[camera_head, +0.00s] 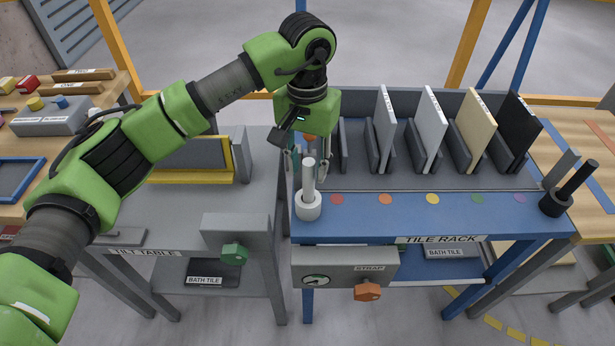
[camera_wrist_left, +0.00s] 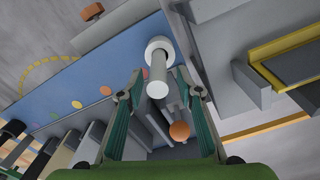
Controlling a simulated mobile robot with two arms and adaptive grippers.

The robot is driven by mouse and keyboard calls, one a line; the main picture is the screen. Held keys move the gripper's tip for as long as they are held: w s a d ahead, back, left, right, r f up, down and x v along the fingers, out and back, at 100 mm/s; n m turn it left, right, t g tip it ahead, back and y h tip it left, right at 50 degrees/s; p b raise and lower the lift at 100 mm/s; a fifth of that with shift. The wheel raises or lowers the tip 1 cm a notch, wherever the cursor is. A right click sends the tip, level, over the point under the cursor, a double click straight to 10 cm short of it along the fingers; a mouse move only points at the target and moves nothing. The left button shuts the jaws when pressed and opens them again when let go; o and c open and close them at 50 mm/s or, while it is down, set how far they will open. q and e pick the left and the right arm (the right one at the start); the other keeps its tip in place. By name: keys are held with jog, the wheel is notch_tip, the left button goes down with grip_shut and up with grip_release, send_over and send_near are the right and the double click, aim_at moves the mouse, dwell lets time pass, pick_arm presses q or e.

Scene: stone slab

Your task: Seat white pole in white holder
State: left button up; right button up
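The white pole (camera_head: 308,181) stands upright in the round white holder (camera_head: 308,208) at the front left corner of the blue tile rack. In the left wrist view the pole (camera_wrist_left: 157,75) points up toward the camera, with the holder's ring (camera_wrist_left: 160,45) around its lower end. My left gripper (camera_head: 309,166) is above and around the pole. Its two teal fingers are spread, one on each side, with visible gaps to the pole in the wrist view. How deep the pole sits inside the holder is hidden. My right gripper is not in view.
An orange ball-shaped knob (camera_wrist_left: 180,131) is close to the fingers. Tiles (camera_head: 431,130) stand in slots behind the blue strip. A black pole (camera_head: 578,177) stands in a black holder (camera_head: 554,203) at far right. A grey tilt table (camera_head: 185,210) lies left.

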pick_arm(q)
notch_tip(320, 180, up, 8)
jog(key=shift+r+b, duration=0.1)
jog(key=shift+b, duration=0.35)
